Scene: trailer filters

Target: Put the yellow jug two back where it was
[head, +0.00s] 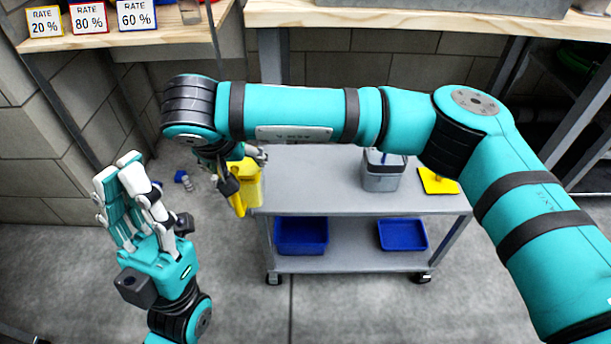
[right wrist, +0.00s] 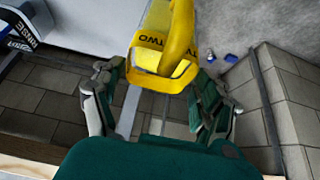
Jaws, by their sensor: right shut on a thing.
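The yellow jug two (head: 252,186) is at the left end of the grey cart (head: 330,190) in the head view; whether it touches the cart top is unclear. In the right wrist view the jug (right wrist: 150,43) shows its black "TWO" label and yellow handle. My right gripper (head: 238,168) is shut on the jug, with a finger on each side in the right wrist view (right wrist: 158,98). The arm hides part of this hold in the head view. My left gripper (head: 118,172) is open and empty, left of the cart, fingers pointing up.
A grey container (head: 382,178) and a yellow flat piece (head: 438,182) are on the cart top. Blue bins (head: 301,237) (head: 402,235) sit on its lower shelf. Small blue items (head: 184,180) lie by the wall. Rate signs (head: 88,17) stand on a wooden shelf; a workbench (head: 420,17) is behind.

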